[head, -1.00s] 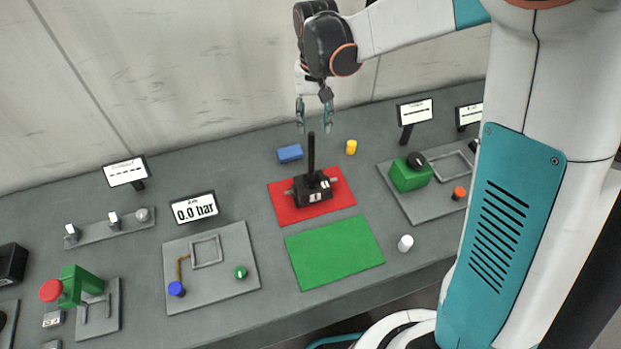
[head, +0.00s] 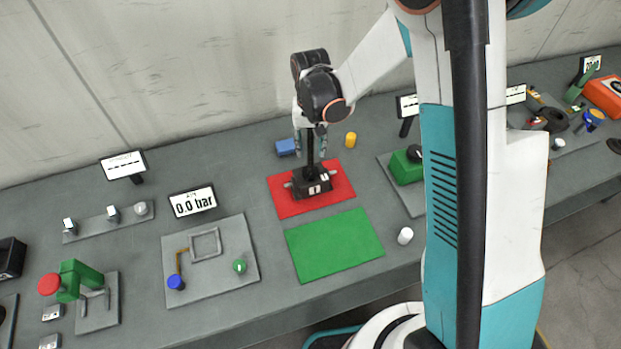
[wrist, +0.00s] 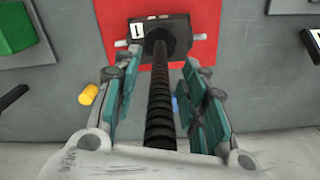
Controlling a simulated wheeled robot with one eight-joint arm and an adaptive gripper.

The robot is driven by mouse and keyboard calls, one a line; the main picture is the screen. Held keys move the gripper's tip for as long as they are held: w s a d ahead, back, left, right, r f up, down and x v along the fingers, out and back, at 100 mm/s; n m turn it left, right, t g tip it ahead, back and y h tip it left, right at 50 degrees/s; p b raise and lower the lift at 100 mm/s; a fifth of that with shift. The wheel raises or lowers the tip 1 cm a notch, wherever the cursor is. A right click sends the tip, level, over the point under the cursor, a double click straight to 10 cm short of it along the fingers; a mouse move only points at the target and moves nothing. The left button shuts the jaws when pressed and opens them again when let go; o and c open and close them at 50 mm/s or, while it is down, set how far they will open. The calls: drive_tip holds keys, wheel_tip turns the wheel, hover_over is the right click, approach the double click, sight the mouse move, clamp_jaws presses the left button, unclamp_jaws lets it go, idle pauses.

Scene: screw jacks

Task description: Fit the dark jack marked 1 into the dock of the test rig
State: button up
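The dark jack marked 1 (head: 312,183) stands upright on the red mat (head: 345,190), its tall black screw pointing up. It also shows in the wrist view (wrist: 160,42), with the white 1 label and side pins visible. My gripper (head: 311,152) is above the jack, fingers pointing down. In the wrist view my gripper (wrist: 160,110) is open, with one finger on each side of the ribbed screw and a gap visible on both sides. The test rig plate (head: 240,265) lies left of the mats, with a square frame dock (head: 205,246) and a display reading 0.0 bar (head: 193,202).
A green mat (head: 335,245) lies bare in front of the red one. A blue block (head: 286,147), a yellow cylinder (head: 350,139) and a white cylinder (head: 405,235) stand nearby. A blue knob (head: 176,283) and a green knob (head: 239,266) are on the rig plate.

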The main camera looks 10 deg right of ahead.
clamp_jaws()
drive_tip(key=shift+r, duration=0.1)
idle(0.4)
